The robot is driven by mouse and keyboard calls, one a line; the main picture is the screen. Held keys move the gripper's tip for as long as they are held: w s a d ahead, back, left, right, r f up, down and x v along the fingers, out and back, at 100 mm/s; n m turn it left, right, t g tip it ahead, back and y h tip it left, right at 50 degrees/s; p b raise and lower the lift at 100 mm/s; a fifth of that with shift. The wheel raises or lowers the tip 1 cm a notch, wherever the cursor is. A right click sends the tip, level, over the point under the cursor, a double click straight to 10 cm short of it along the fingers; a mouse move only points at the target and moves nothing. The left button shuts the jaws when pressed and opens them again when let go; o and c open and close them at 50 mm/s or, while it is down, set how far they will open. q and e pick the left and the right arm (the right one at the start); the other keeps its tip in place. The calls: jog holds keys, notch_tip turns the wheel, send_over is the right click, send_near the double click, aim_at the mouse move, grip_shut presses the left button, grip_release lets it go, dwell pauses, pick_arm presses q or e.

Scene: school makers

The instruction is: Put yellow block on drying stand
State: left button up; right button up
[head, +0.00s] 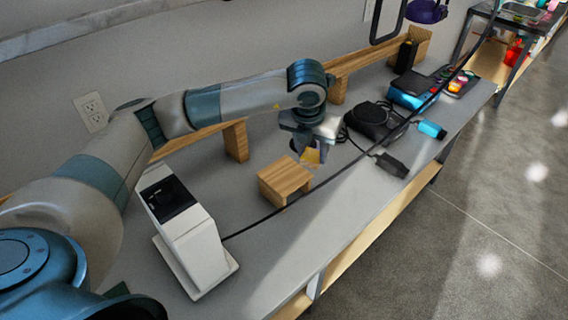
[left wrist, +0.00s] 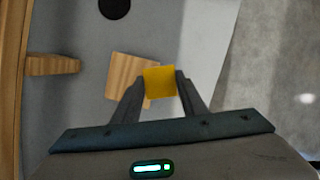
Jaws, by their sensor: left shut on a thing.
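The yellow block (head: 311,156) is held in my left gripper (head: 308,157), just behind and to the right of the drying stand in the head view. The drying stand seems to be the small wooden stand (head: 285,180) on the grey table. In the left wrist view the yellow block (left wrist: 160,81) sits between the two fingers of my left gripper (left wrist: 160,88), overlapping the right edge of the wooden stand (left wrist: 130,75). I cannot tell the block's exact height above the stand. My right gripper is not in view.
A white device (head: 187,235) stands on the table at the near left, with a black cable running right. A black device (head: 375,120), a blue box (head: 410,90) and a blue cylinder (head: 432,130) lie farther right. A wooden rail (head: 360,58) runs along the wall.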

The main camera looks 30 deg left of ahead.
pick_arm(q)
jog(key=a+f+p, duration=0.1)
jog(key=a, duration=0.1)
jog(key=a+f+p, duration=0.1)
jog(key=a+f, duration=0.1)
jog(key=a, duration=0.1)
jog(key=a+f, duration=0.1)
jog(key=a, duration=0.1)
jog(key=shift+s+a+f+p, duration=0.25)
jog(key=shift+s+a+p, duration=0.05)
jog(key=shift+a+p, duration=0.1)
jog(key=shift+f, duration=0.1)
jog(key=shift+f+p, duration=1.1)
jog(key=shift+f, duration=0.85)
